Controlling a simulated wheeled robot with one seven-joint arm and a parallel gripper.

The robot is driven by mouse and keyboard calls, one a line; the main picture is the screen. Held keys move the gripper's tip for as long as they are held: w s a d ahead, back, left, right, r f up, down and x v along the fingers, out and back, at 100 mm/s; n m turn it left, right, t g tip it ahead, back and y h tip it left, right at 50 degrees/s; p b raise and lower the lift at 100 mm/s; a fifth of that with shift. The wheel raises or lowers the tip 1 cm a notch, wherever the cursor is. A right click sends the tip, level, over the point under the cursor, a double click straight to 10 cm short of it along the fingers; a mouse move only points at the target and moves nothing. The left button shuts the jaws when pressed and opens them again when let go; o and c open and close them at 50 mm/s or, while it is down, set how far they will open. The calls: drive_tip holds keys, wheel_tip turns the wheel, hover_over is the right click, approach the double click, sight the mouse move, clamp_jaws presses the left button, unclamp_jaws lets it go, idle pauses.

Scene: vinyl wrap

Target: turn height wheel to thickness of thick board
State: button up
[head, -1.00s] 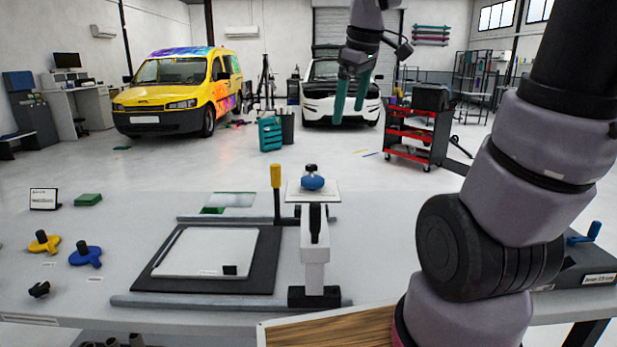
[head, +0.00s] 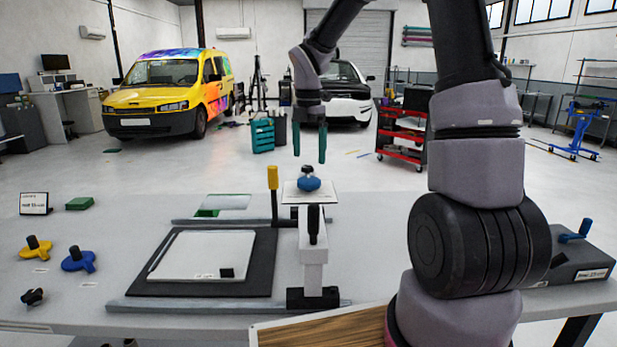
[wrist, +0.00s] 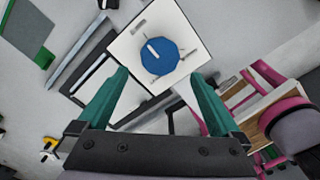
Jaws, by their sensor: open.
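The blue height wheel (head: 309,184) with a dark knob on top sits over a white square plate (head: 328,196), above the white column (head: 313,250) of the press. In the wrist view the wheel (wrist: 157,56) shows from above as a blue polygon with a white mark, on its white plate (wrist: 128,48). My gripper (head: 309,160) has green fingers, is open and empty, and points down above the wheel. In the wrist view the fingertips (wrist: 158,76) are spread to either side, short of the wheel. I cannot identify the thick board for sure.
A yellow-handled lever (head: 273,178) stands just left of the wheel. A white panel (head: 205,254) lies on a dark mat. Yellow (head: 38,248) and blue (head: 78,259) knobbed pieces lie at left. A wooden board (head: 330,330) is at the front edge.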

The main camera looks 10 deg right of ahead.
sight(309, 179)
wheel_tip(309, 179, down, 8)
drive_tip(key=shift+r, duration=0.2)
drive_tip(key=c, duration=1.2)
